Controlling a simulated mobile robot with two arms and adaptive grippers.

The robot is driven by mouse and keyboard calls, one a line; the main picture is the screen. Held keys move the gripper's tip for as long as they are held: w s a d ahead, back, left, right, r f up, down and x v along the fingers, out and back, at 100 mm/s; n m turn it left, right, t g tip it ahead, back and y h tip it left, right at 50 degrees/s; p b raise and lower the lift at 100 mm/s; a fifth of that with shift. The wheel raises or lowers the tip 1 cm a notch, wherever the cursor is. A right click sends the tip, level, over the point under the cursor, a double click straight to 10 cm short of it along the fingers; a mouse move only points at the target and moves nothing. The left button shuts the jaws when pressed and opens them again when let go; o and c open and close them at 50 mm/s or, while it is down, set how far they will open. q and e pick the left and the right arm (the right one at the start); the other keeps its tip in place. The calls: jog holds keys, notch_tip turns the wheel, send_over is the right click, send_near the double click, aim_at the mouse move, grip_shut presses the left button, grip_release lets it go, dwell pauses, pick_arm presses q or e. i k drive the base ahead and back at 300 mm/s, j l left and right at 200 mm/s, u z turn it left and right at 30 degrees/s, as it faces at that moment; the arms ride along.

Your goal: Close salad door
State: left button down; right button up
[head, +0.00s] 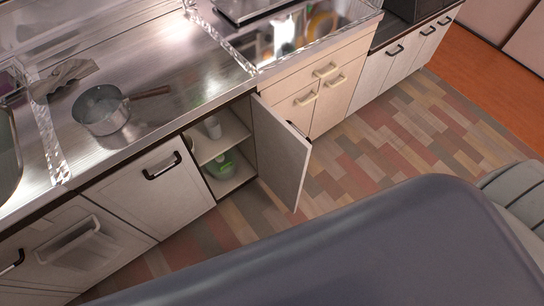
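A pale cabinet door (279,152) stands open under the steel counter. It is hinged at the right side of its opening and swings out over the floor. Its inner face is toward me, and a bit of its dark handle shows past its free edge. Inside the open cabinet is a shelf (222,139) with a small pale cup-like item (213,127) on it. A green bowl-like item (221,165) sits in the lower compartment. Neither of my grippers is in view.
A pot (103,111) with a handle stands on the counter (165,65). A shut door (153,191) with a dark handle is left of the opening, and shut drawers (319,97) are to the right. The patterned floor (390,140) beyond the open door is clear.

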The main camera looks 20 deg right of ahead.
aim_at(283, 151)
jog(key=l+u, duration=0.6)
jog(key=u, duration=0.15)
jog(key=l+u, duration=0.4)
jog(key=k+l, duration=0.15)
jog(key=l, duration=0.25)
jog(key=k+l+u, duration=0.15)
jog(key=l, duration=0.3)
jog(key=k+l, duration=0.15)
jog(key=l, duration=0.25)
jog(key=k+l+u, duration=0.15)
jog(key=l, duration=0.25)
jog(key=k+l, duration=0.2)
jog(key=l, duration=0.2)
jog(key=u, duration=0.05)
